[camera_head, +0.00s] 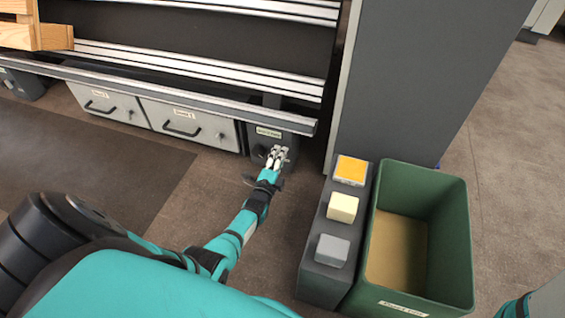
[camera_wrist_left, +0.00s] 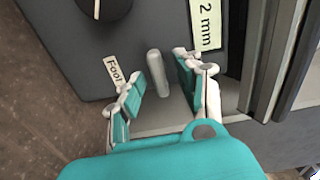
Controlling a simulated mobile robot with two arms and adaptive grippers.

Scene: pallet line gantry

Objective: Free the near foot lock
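The foot of the gantry is a dark grey block (camera_head: 265,142) with a pale label, below the right end of the lower rail in the head view. My left gripper (camera_head: 278,153) is right in front of it. In the left wrist view, a short grey lever (camera_wrist_left: 157,75) stands up from the dark foot housing (camera_wrist_left: 65,55). A tag (camera_wrist_left: 115,70) reading "Foot" and a label (camera_wrist_left: 206,27) ending in "2 mm" flank it. My left gripper (camera_wrist_left: 158,92) is open, with its fingers on either side of the lever and no clear contact. My right gripper is out of view.
A black knob (camera_wrist_left: 102,8) is on the housing. Two grey drawers (camera_head: 185,125) are left of the foot. A tall grey cabinet (camera_head: 410,80), a dark stand (camera_head: 316,285) with three coloured blocks and a green bin (camera_head: 455,230) are at the right. The floor between is clear.

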